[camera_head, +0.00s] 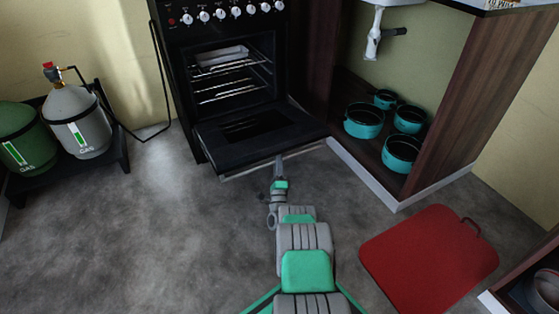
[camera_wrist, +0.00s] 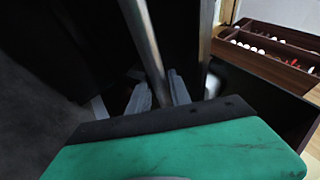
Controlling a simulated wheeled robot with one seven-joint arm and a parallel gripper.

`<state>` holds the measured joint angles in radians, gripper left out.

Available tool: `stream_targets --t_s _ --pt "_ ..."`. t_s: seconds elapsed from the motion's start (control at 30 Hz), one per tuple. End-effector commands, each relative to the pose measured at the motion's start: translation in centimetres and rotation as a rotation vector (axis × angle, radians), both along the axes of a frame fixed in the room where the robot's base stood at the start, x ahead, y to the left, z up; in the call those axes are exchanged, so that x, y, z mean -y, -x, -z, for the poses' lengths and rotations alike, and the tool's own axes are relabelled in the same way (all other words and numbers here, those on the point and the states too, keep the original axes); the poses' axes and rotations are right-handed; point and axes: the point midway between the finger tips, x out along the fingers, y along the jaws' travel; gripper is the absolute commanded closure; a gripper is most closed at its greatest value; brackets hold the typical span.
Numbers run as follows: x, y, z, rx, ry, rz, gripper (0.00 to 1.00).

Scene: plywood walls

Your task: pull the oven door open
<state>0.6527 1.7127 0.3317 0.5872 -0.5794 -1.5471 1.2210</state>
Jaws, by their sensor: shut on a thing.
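The black oven (camera_head: 225,75) stands against the back wall. Its door (camera_head: 297,128) is hinged down, lying close to level, and the cavity with its wire racks (camera_head: 226,92) and a light tray (camera_head: 221,56) shows. The metal door handle (camera_head: 245,172) runs along the door's front edge; it also shows as a bar in the wrist view (camera_wrist: 145,45). My gripper (camera_head: 279,162) is at this edge, right of the handle's middle. In the wrist view, my gripper's fingers (camera_wrist: 160,95) sit on both sides of the handle bar, shut on it.
Gas bottles (camera_head: 78,120) stand on a dark rack at left. Teal pots (camera_head: 363,121) sit in the open cabinet at right, with a white plinth (camera_head: 370,178). A red board (camera_head: 430,258) lies on the floor at right. The floor left of my arm is clear.

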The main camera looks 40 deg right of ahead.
Motion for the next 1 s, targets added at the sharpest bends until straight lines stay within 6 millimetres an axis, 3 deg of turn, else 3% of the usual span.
stream_targets --t_s 0.17,0.2,0.4,1.0 --pt "-0.2 -0.44 -0.31 0.001 0.001 -0.009 1.0" --pt "-0.18 -0.43 -0.32 0.001 0.001 -0.009 0.74" --pt "0.22 -0.1 -0.3 0.003 0.001 -0.001 0.58" --pt "0.13 0.23 -0.21 0.007 0.003 0.005 0.58"
